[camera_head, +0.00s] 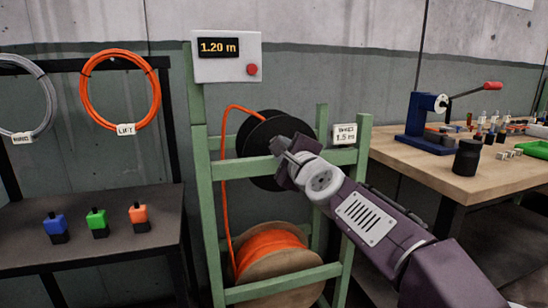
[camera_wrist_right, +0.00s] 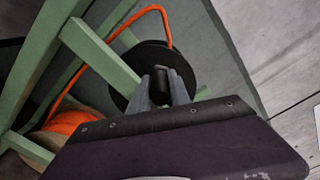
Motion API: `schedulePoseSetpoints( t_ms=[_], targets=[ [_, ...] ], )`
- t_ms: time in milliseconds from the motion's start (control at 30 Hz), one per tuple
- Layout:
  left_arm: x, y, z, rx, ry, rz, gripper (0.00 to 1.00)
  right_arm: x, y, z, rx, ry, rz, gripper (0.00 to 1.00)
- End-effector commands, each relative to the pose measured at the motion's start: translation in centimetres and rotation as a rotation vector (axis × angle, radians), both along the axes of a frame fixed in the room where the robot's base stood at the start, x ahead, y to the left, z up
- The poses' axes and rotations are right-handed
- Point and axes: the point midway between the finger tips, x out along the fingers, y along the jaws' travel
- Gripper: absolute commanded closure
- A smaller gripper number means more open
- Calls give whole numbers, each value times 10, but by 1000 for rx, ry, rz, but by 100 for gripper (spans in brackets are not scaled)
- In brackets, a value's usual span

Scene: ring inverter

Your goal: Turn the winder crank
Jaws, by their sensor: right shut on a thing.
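The winder is a green frame (camera_head: 200,150) carrying a black reel (camera_head: 258,132), with an orange cable (camera_head: 224,170) running up to it from a large orange spool (camera_head: 272,244) below. My right gripper (camera_head: 287,152) is at the front of the reel. In the right wrist view my right gripper (camera_wrist_right: 162,92) is shut on the dark crank handle (camera_wrist_right: 161,76), in front of the black reel (camera_wrist_right: 140,60). The crank arm is mostly hidden by the fingers. A display box (camera_head: 220,47) reads 1.20 m; a label (camera_head: 345,134) reads 1.5 m. My left gripper is out of view.
On the right a wooden bench (camera_head: 420,160) holds a blue press (camera_head: 425,115) with a red-handled lever and small parts. On the left a dark table (camera_head: 90,250) has three coloured plugs, below hanging grey and orange cable coils (camera_head: 84,95). Frame posts stand close to my right arm.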

Motion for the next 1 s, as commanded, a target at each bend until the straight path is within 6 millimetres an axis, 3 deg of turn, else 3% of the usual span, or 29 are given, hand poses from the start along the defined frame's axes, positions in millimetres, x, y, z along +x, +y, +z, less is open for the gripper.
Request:
schedulePoseSetpoints(
  t_ms=[500,1000],
  targets=[
    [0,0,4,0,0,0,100,15,-46,20,464,147,-5,100],
    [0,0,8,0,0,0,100,30,-91,13,915,296,-6,100]
  ],
)
